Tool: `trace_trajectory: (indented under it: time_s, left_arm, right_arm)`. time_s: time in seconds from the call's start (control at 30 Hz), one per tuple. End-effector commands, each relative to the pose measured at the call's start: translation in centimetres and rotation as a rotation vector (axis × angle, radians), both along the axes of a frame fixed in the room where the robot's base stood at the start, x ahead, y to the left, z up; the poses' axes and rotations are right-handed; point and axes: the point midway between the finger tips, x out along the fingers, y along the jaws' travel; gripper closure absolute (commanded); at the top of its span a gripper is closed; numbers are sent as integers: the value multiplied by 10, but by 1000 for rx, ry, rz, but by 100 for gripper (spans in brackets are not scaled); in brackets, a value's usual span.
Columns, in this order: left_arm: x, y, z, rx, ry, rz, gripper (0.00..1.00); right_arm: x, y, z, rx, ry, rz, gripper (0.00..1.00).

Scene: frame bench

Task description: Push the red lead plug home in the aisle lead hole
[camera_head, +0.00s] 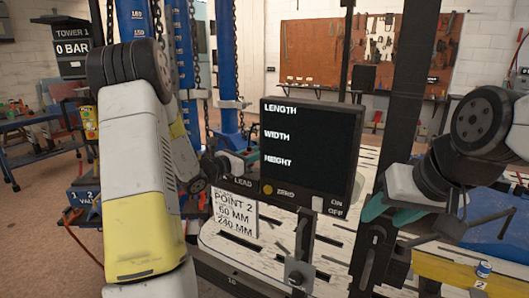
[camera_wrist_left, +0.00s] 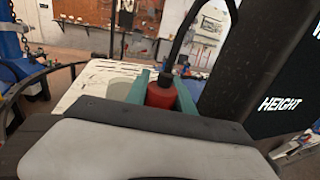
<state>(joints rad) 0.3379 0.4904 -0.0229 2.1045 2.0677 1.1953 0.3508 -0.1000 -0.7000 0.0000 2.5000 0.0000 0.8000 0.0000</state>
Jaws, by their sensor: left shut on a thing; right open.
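The red lead plug (camera_wrist_left: 160,93) shows in the left wrist view between the teal fingers of my left gripper (camera_wrist_left: 162,88), which is shut on it. A black cable (camera_wrist_left: 182,35) rises from the plug. In the head view my left gripper (camera_head: 236,163) is at the left edge of the black display unit (camera_head: 312,150), just above the label LEAD. The plug cannot be made out there, and the aisle lead hole is not clearly visible; I cannot tell how deep the plug sits. My right gripper (camera_head: 392,212) is open and empty, right of the display, near a dark post.
A panel with a yellow ZERO button (camera_head: 267,188) and an ON/OFF switch (camera_head: 318,203) lies under the display. A white sign (camera_head: 235,212) hangs below. Dark upright posts (camera_head: 395,110) and a white slotted bench (camera_head: 285,240) surround the grippers.

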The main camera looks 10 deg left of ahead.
Motion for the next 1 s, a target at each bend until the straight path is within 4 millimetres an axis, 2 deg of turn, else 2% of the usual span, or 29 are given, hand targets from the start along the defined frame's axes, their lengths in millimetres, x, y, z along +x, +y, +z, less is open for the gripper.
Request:
trace_trajectory:
  time_s: [0.97,1.0]
  left_arm:
    - [0,0,-25,-1,1,0,100]
    - [0,0,-25,-1,1,1,69]
  right_arm:
    - [0,0,0,0,0,0,53]
    - [0,0,0,0,0,0,53]
